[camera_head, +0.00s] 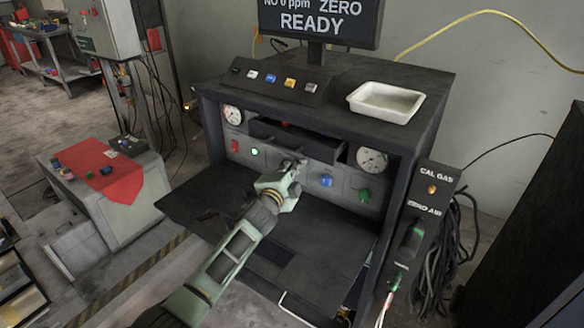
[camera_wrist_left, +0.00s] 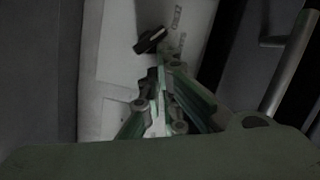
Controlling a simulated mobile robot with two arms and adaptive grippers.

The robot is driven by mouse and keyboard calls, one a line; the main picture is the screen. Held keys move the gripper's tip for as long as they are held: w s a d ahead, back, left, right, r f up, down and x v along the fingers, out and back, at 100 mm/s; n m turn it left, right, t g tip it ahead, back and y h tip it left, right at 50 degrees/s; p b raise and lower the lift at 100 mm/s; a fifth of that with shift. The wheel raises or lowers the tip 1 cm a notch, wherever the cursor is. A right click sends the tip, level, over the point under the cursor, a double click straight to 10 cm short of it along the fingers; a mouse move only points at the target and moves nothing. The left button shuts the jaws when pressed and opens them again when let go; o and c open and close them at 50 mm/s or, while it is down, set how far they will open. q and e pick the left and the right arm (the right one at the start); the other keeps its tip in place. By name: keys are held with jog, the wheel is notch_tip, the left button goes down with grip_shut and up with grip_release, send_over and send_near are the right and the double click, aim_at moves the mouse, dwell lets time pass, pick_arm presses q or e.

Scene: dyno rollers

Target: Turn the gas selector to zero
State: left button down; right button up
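A dark selector knob (camera_wrist_left: 150,40) stands out from a pale plate in the left wrist view, turned at a slant, with printed lettering beside it that is too blurred to read surely. My left gripper (camera_wrist_left: 158,78) is just short of the knob, its fingers close together with nothing visible between them. In the head view my left gripper (camera_head: 296,166) is in front of the grey control panel (camera_head: 308,176) and hides part of it; the knob cannot be made out there. The screen (camera_head: 319,20) above reads "NO 0 ppm ZERO READY". My right gripper is not in view.
The panel sits recessed in a dark cabinet, with a gauge (camera_head: 371,160), a blue knob (camera_head: 326,181) and a green knob (camera_head: 364,195) to the right. A dark shelf (camera_head: 325,235) juts out below. A white tray (camera_head: 386,102) lies on top.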

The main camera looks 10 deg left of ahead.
pick_arm(q)
jog(key=n+p, duration=0.1)
jog(key=r+n+p, duration=0.1)
jog(key=p, duration=0.1)
jog(key=shift+a+r+g, duration=0.2)
jog(key=shift+a+g, duration=0.05)
jog(key=shift+g, duration=0.15)
jog(key=shift+w+a+r+n+h+p, duration=0.1)
jog(key=shift+a+n+h+p, duration=0.1)
jog(key=shift+n+p, duration=0.3)
jog(key=shift+w+a+n+h+p, duration=0.15)
jog(key=shift+n+p, duration=0.2)
jog(key=shift+n, duration=0.25)
jog(key=shift+a, duration=0.15)
jog(key=shift+a, duration=0.1)
jog(key=shift+p, duration=0.3)
